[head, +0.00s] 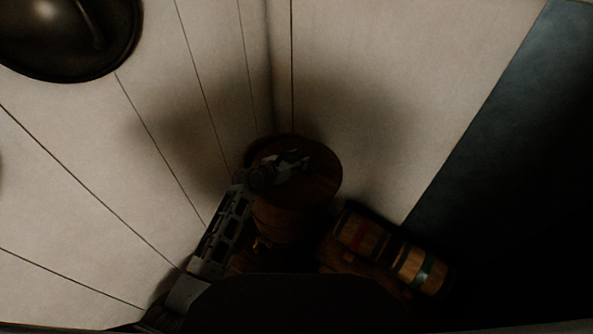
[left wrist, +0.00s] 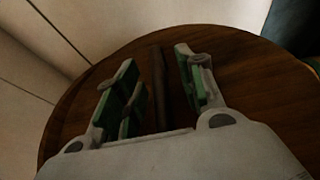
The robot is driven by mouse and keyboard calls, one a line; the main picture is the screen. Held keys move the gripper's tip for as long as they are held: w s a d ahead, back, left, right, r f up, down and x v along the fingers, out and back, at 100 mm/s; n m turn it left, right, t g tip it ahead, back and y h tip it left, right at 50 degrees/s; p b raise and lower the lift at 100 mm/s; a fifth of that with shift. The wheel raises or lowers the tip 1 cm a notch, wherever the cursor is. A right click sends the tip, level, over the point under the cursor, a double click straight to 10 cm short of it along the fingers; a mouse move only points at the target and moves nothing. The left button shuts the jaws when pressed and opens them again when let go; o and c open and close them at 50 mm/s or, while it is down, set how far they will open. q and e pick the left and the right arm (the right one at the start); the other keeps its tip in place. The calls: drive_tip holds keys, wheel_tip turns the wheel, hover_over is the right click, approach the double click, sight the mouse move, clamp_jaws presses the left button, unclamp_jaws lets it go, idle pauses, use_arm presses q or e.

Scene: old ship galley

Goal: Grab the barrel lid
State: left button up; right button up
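The barrel lid (head: 325,178) is a round, dark brown wooden disc on top of an upright barrel (head: 285,222) in the corner. It fills much of the left wrist view (left wrist: 250,85). A dark raised bar (left wrist: 157,85), like a handle, runs across the lid. My left gripper (head: 303,161) is over the lid. In the left wrist view its two green-padded fingers (left wrist: 156,57) are spread apart, one on each side of the bar. I cannot see them pressing on it. My right gripper is not in view.
A dark round metal object (head: 65,35) is at the upper left.

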sight(297, 158)
use_arm(q)
clamp_jaws()
drive_tip(key=shift+r, duration=0.15)
idle(0.4)
drive_tip(key=shift+r, duration=0.15)
drive_tip(key=shift+r+p, duration=0.65)
drive_tip(key=shift+r, duration=4.2)
